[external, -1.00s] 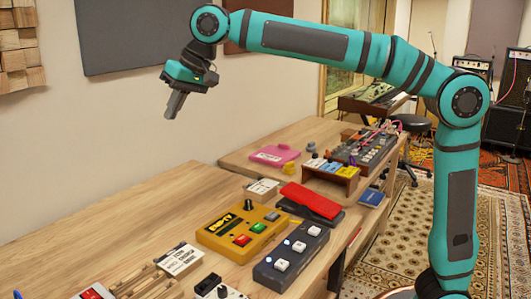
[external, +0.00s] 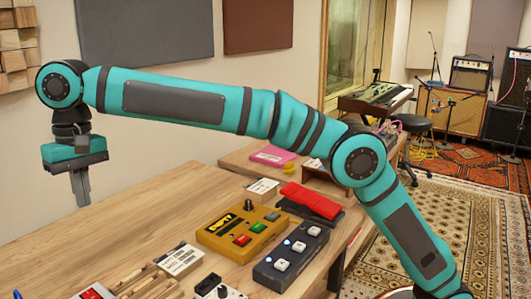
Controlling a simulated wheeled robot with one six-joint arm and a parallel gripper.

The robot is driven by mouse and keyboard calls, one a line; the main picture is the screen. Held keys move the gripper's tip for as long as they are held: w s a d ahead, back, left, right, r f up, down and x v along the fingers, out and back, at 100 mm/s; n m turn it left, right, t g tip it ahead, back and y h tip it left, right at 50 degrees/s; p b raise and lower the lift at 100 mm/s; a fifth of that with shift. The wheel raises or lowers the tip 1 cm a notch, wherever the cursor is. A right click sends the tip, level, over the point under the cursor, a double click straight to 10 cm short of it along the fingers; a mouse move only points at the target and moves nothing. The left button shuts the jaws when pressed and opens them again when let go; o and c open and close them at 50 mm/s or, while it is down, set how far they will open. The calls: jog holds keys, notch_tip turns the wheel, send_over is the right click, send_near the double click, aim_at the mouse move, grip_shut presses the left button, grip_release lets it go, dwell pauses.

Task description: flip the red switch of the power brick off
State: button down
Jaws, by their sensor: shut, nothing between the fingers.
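My gripper (external: 81,200) is shut and empty. It points down in the air over the left part of the wooden table. At the bottom edge, a red switch-like part (external: 92,293) in a pale housing is cut off by the frame. It may be the power brick's switch, but its position cannot be told. My gripper is well above it and apart from it in the picture.
A yellow box (external: 238,231) with red and green buttons, a dark pedal with white buttons (external: 290,255) and a red-topped pedal (external: 312,200) stand to the right. Wooden racks and cards (external: 180,260) lie nearer. The table's left part (external: 110,230) is clear.

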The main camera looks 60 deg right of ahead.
jog(key=g+h, duration=0.1)
send_over(93, 297)
jog(key=w, duration=0.2)
notch_tip(93, 297, down, 4)
jog(key=shift+w+a+r, duration=0.1)
jog(key=shift+r, duration=0.05)
jog(key=f, duration=0.4)
jog(key=s+f, duration=0.1)
jog(key=f, duration=0.9)
jog(key=shift+s, duration=0.35)
jog(key=shift+s+f, duration=0.1)
jog(key=shift+f, duration=0.1)
